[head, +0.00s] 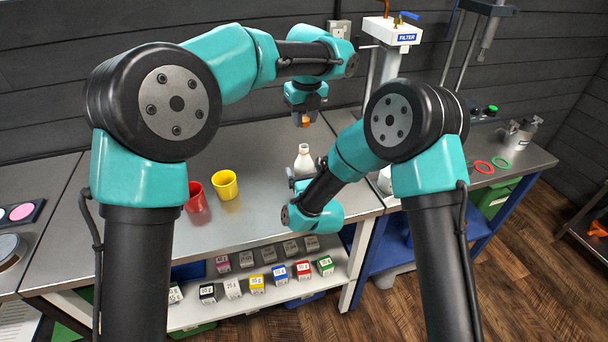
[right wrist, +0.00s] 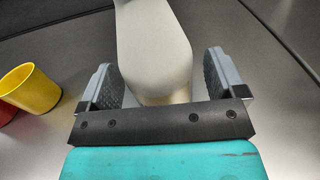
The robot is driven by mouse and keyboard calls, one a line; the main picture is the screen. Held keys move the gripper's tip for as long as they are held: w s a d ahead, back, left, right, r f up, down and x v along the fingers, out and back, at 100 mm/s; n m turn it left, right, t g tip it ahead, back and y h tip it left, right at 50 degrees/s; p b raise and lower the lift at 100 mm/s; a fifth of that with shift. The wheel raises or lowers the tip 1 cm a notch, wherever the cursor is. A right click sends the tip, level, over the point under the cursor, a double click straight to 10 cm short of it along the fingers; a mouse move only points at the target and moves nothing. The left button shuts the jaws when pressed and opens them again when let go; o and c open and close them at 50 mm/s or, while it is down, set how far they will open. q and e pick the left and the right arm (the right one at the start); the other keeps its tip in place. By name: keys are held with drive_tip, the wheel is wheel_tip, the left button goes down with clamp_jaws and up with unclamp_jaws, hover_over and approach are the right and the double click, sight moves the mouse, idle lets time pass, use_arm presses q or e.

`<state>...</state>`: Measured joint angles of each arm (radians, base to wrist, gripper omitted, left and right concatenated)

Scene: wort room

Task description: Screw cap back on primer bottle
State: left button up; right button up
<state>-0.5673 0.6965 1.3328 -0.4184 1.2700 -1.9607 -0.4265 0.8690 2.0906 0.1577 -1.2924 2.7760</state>
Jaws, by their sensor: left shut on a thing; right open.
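The white primer bottle (head: 304,160) stands upright on the steel bench, its narrow neck uncapped. My left gripper (head: 304,117) is shut on a small orange cap (head: 305,124), holding it above the bottle mouth with a gap between. My right gripper (head: 297,180) is low at the bottle, its arm hiding part of the bottle's base in the head view. In the right wrist view, its open jaws stand on either side of the pale bottle (right wrist: 153,50), with visible gaps at both sides.
A red cup (head: 197,198) and a yellow cup (head: 225,185) stand left of the bottle. A filter stand (head: 391,45) rises behind at the right. Small labelled boxes (head: 257,283) line the shelf below. The bench's left middle is clear.

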drive_tip(key=c, duration=1.4)
use_arm(q)
drive_tip(key=shift+f, duration=2.5)
drive_tip(key=shift+f, duration=0.9)
drive_tip(key=shift+f, duration=0.55)
use_arm(e)
clamp_jaws()
use_arm(q)
drive_tip(key=m+h, duration=0.1)
drive_tip(key=m, duration=0.8)
drive_tip(key=shift+m, duration=0.4)
